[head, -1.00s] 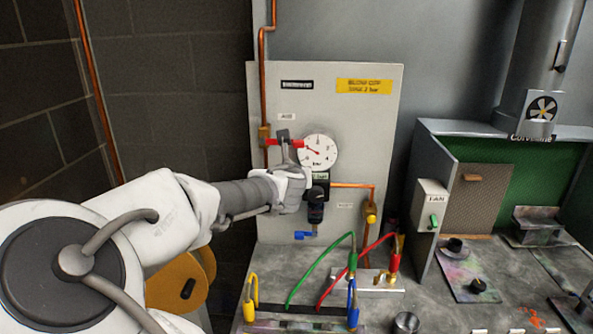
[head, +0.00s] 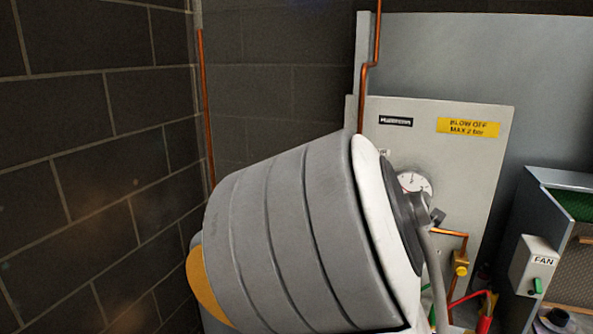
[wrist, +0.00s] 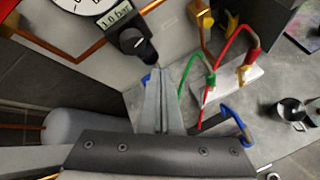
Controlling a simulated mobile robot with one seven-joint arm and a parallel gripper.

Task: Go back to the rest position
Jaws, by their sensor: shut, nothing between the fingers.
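My gripper (wrist: 163,72) shows in the wrist view with its two fingers together and nothing between them. Its tips are near the black regulator knob (wrist: 133,40), seemingly apart from it. In the head view my own arm fills the middle and hides most of the bench; I cannot make out the fingers there. The pressure gauge (head: 413,182) on the grey panel (head: 420,145) is partly covered by my arm. In the wrist view a plate reading 1.0 bar (wrist: 115,20) sits by the gauge (wrist: 85,4).
The fan switch box (head: 535,266) stands at the right. A dark block wall (head: 90,150) is at the left.

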